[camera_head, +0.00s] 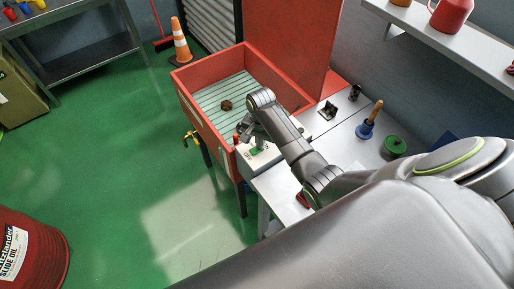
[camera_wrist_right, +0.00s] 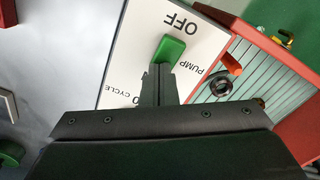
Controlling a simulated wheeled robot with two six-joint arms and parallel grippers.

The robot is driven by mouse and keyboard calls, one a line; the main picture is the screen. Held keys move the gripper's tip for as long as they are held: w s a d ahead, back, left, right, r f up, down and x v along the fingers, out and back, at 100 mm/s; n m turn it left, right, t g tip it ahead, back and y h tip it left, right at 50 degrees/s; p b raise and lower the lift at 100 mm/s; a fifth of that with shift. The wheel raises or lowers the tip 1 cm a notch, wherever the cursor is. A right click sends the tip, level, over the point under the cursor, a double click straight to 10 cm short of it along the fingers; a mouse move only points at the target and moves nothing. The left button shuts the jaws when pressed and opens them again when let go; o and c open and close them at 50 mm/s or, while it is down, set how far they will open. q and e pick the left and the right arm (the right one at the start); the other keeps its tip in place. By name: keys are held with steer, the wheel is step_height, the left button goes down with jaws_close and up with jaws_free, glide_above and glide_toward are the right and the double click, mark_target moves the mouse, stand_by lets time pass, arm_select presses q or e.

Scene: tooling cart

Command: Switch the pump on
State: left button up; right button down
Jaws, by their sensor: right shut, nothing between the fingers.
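The pump switch has a green handle (camera_wrist_right: 168,52) on a white panel (camera_wrist_right: 133,45) lettered OFF, PUMP and CYCLE in the right wrist view. The handle also shows small in the head view (camera_head: 256,150), on the panel at the front corner of the red basin. My right gripper (camera_wrist_right: 158,78) is shut and empty, its fingertips at the near end of the green handle and hiding part of it. I cannot tell whether they touch it. A letter O shows left of the fingers; the rest of that label is hidden. My left gripper is not in view.
The red basin (camera_head: 186,95) with a slatted floor lies beside the panel, a dark round part (camera_head: 226,105) inside. A plunger (camera_head: 368,122) and a green knob-like object (camera_head: 394,146) stand on the grey top.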

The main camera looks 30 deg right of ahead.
step_height(320, 180, up, 2)
steer(key=shift+w+r+p, duration=0.1)
steer(key=shift+r+p, duration=0.15)
steer(key=shift+p, duration=0.6)
steer(key=shift+r, duration=2.15)
steer(key=shift+f, duration=0.1)
